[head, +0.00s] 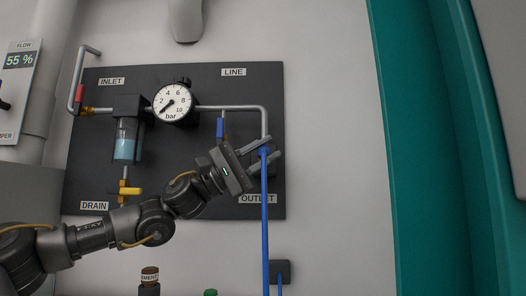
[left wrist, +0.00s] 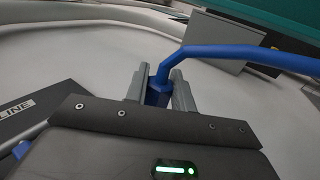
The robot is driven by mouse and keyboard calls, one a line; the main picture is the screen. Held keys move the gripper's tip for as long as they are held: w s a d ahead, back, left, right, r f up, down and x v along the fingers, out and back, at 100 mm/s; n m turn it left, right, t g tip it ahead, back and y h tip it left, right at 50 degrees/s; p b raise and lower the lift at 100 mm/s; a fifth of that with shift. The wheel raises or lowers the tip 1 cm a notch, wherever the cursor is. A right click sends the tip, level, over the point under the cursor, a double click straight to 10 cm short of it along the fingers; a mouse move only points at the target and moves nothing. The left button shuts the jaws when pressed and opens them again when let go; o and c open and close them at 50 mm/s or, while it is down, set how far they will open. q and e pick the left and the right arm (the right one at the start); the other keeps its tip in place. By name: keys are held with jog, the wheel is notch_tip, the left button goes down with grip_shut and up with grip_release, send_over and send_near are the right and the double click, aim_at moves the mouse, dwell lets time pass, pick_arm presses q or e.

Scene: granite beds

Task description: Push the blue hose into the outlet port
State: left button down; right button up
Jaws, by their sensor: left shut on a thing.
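The blue hose (head: 265,215) hangs down in front of the dark panel and leaves the bottom of the head view. My left gripper (head: 264,151) is shut on its top end. The grey outlet pipe (head: 264,120) comes down just above the fingers; they hide where pipe and hose meet, so I cannot tell whether the hose is on the pipe. The OUTLET label (head: 257,199) is partly behind the hose. In the left wrist view the hose (left wrist: 240,52) bends away from a blue end piece between the fingers (left wrist: 158,92). My right gripper is not in view.
The dark panel (head: 190,205) carries a round gauge (head: 172,103), a filter bowl (head: 126,140), a yellow drain handle (head: 127,191) and a blue line handle (head: 220,128). A dark box (head: 280,266) sits low on the wall. The wall right of the panel is clear.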

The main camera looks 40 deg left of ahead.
aim_at(262, 157)
pick_arm(q)
jog(key=shift+w+a+p, duration=0.35)
jog(key=shift+w+a, duration=0.2)
jog(key=shift+w, duration=0.15)
jog(key=shift+w+a+p, duration=0.3)
jog(key=shift+w+a, duration=0.2)
jog(key=shift+w, duration=0.2)
jog(key=c, duration=1.1)
grip_release()
jog(key=shift+s+a+f+b, duration=0.1)
jog(key=shift+a+f+b, duration=0.1)
jog(key=shift+f+b, duration=0.1)
jog(key=b+v, duration=0.3)
jog(key=v, duration=0.1)
jog(key=shift+s+a, duration=0.15)
jog(key=shift+a, duration=0.05)
jog(key=b+v, duration=0.2)
jog(key=v, duration=0.9)
jog(key=shift+b, duration=0.3)
